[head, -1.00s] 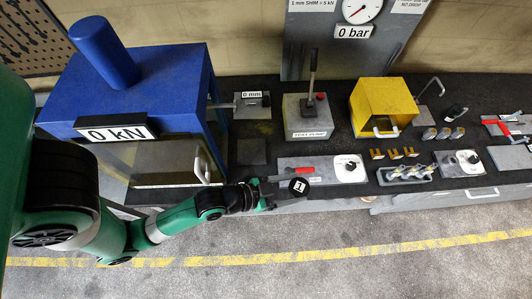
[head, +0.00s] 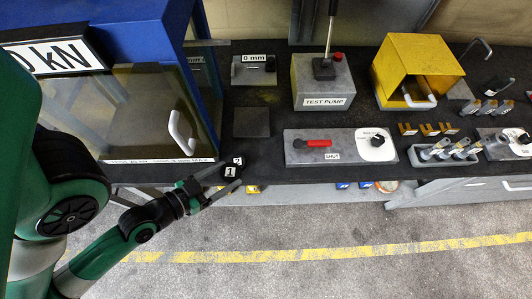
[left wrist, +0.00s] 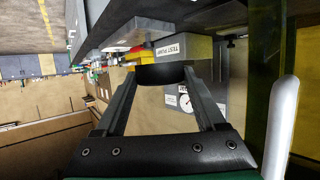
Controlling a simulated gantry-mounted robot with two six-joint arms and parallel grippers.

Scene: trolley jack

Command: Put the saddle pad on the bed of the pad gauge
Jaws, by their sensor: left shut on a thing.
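In the left wrist view the dark pad (left wrist: 160,75) spans the two fingertips. A small gauge labelled "0 mm" (head: 254,68) stands at the back of the bench, with a dark flat square plate (head: 251,122) in front of it. I cannot tell for sure which of these is the pad gauge bed. Both are empty on top. My right gripper is not in view.
The blue press (head: 190,100) with a clear door and pale handle (head: 181,132) stands left of the gauge. The test pump (head: 322,82), a panel with a red lever (head: 318,143) and a yellow guard (head: 418,68) stand right. Bench around the square plate is clear.

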